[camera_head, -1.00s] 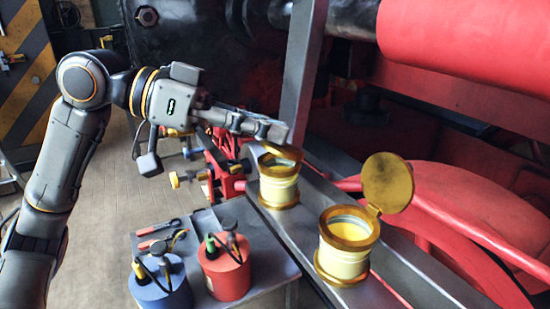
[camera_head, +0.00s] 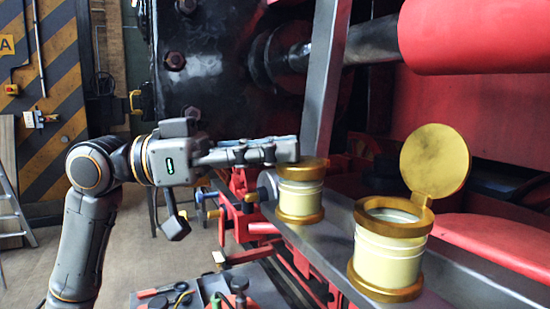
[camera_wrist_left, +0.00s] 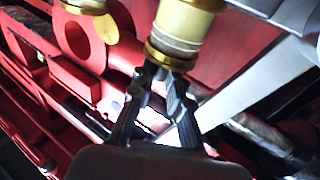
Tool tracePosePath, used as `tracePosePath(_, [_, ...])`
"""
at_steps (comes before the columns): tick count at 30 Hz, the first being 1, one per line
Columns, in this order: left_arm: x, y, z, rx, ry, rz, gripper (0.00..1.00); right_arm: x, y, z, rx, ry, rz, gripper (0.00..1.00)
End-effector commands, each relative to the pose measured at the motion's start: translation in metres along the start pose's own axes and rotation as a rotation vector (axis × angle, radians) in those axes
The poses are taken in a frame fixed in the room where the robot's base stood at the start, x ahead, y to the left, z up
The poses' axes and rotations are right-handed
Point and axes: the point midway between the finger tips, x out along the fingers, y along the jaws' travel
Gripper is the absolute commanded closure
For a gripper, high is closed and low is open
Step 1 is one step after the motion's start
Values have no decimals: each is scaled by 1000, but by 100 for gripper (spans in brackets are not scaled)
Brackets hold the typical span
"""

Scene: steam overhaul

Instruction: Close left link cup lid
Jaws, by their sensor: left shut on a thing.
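The left link cup (camera_head: 300,198) is a cream cup with gold bands, upright on a grey metal beam. Its gold lid (camera_head: 318,163) lies low over the cup top, mostly hidden by my left gripper (camera_head: 292,150). I cannot tell whether the lid is fully seated. The left gripper reaches in level from the left, its fingers shut at the lid. In the left wrist view the fingertips (camera_wrist_left: 160,76) meet the gold top edge of the cup (camera_wrist_left: 170,57). The right cup (camera_head: 391,248) stands open, its round gold lid (camera_head: 436,163) raised. My right gripper is not in view.
A grey upright post (camera_head: 323,80) rises just behind the left cup. Red machine parts (camera_head: 480,38) fill the right side. A small table (camera_head: 203,284) with tools stands low in front. Open floor lies at the left.

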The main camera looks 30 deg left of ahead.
Motion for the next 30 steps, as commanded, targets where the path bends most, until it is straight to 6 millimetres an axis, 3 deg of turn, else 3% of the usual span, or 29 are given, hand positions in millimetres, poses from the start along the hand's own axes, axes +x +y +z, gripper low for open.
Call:
tracePosePath(9, [1, 1, 4, -2, -9, 3, 100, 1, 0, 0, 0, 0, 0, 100])
tracePosePath(10, [1, 1, 4, -2, -9, 3, 82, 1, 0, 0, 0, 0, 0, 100])
tracePosePath(13, [1, 1, 3, -2, -8, 3, 62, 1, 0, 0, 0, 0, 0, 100])
tracePosePath(23, [0, 0, 2, -1, -4, 1, 61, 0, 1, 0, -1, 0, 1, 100])
tracePosePath(30, [-24, 0, 2, -3, -4, -1, 61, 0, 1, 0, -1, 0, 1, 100])
